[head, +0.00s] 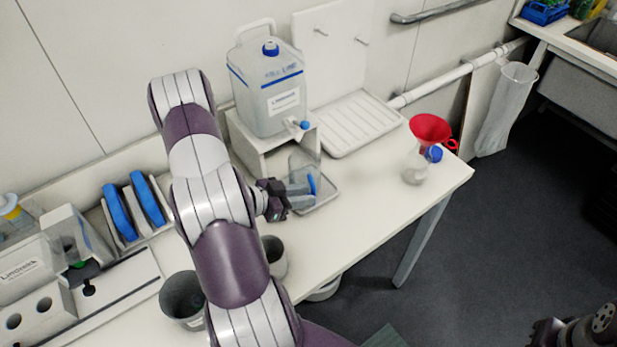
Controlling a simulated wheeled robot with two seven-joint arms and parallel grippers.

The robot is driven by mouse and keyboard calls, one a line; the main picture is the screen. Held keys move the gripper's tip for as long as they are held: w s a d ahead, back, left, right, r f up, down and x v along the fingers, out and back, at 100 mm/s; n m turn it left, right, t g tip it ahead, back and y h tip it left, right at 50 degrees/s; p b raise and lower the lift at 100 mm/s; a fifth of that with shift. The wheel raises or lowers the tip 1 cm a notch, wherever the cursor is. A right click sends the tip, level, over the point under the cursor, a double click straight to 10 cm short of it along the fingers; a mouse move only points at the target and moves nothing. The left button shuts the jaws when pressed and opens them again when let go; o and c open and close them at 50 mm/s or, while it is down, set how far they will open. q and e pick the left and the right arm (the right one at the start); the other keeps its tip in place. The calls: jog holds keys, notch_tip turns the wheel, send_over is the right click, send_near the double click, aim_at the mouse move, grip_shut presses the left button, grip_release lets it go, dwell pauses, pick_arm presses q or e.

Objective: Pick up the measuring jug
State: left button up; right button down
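The measuring jug (303,162) is a clear vessel with a blue handle. It stands on a small drip tray (327,198) below the tap of the large water container. My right gripper (570,330) shows only partly at the bottom right corner, far from the jug.
The translucent container (270,88) sits on a white stand (250,150) just behind the jug. A white drying tray (357,124) lies to its right. A bottle (415,168) and red funnel (430,128) stand near the right table end. Dark cups (182,297) stand beside my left arm.

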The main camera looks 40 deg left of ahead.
pick_arm(q)
jog(key=p+x, duration=0.1)
jog(key=x, duration=0.2)
jog(key=shift+r, duration=0.1)
jog(key=shift+w+d+f, duration=0.1)
jog(key=shift+w+f, duration=0.3)
grip_shut()
jog(key=shift+r, duration=0.1)
